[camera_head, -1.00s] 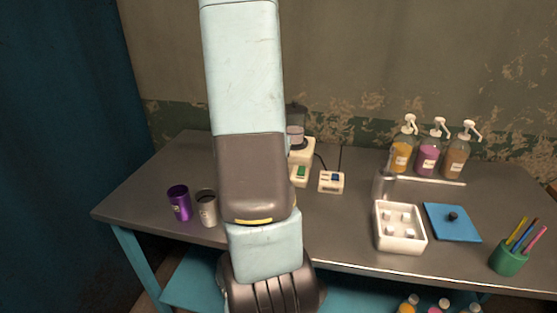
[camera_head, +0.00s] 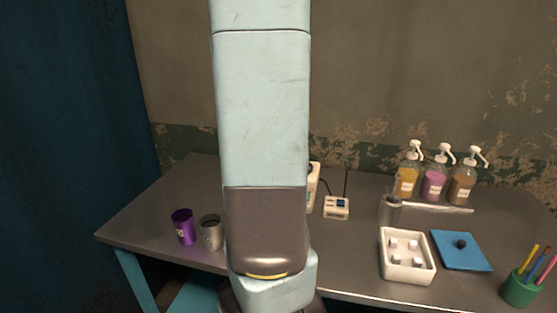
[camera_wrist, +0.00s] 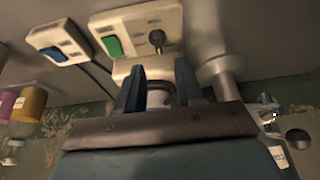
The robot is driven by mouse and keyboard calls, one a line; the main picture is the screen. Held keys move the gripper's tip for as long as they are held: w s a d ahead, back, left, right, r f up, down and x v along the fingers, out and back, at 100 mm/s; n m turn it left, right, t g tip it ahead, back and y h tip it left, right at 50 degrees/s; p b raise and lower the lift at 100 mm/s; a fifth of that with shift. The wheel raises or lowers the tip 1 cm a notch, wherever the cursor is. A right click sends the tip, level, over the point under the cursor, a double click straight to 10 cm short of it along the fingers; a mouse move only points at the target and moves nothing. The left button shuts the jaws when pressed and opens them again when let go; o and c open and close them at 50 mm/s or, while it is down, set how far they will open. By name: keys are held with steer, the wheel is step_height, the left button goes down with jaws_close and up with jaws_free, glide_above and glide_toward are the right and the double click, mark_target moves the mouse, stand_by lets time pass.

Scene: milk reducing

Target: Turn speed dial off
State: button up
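The speed dial looks to be the small dark knob (camera_wrist: 156,38) on the cream machine base (camera_wrist: 133,22), beside a green switch (camera_wrist: 112,46) in the wrist view. My gripper (camera_wrist: 159,68) is open, its two dark fingers apart and pointing toward the base. The knob lies beyond the fingertips, roughly in line with the gap, and does not look held. A pale round part (camera_wrist: 160,95) shows between the fingers; whether they touch it I cannot tell. In the head view my arm hides the gripper, the dial and most of the machine.
A small box with a blue switch (camera_head: 336,207) stands right of the machine. Purple (camera_head: 183,227) and metal (camera_head: 211,233) cups stand left of my arm. Pump bottles (camera_head: 435,182), a white tray (camera_head: 391,271), a blue lid (camera_head: 474,262) and a green pen cup (camera_head: 519,289) are at right.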

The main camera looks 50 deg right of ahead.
steer(key=shift+v, duration=2.9)
steer(key=shift+w, duration=0.2)
steer(key=w+a+r+n+t+y, duration=0.1)
steer(key=a+r+n, duration=0.25)
steer(key=a, duration=0.45)
steer(key=w+a+r+n+t+y, duration=0.15)
steer(key=a+r, duration=0.25)
steer(key=a, duration=0.4)
steer(key=s+a+r+n, duration=0.2)
steer(key=s+a+n, duration=0.1)
steer(key=a, duration=0.5)
steer(key=s+a+r+n+y, duration=0.1)
steer(key=s+a+n, duration=0.3)
steer(key=a, duration=0.5)
steer(key=shift+s+r+t, duration=0.15)
steer(key=shift+r+t, duration=0.3)
steer(key=shift+r, duration=0.4)
steer(key=shift+s+a+y, duration=0.1)
steer(key=shift+s+y, duration=0.05)
steer(key=shift+y, duration=0.1)
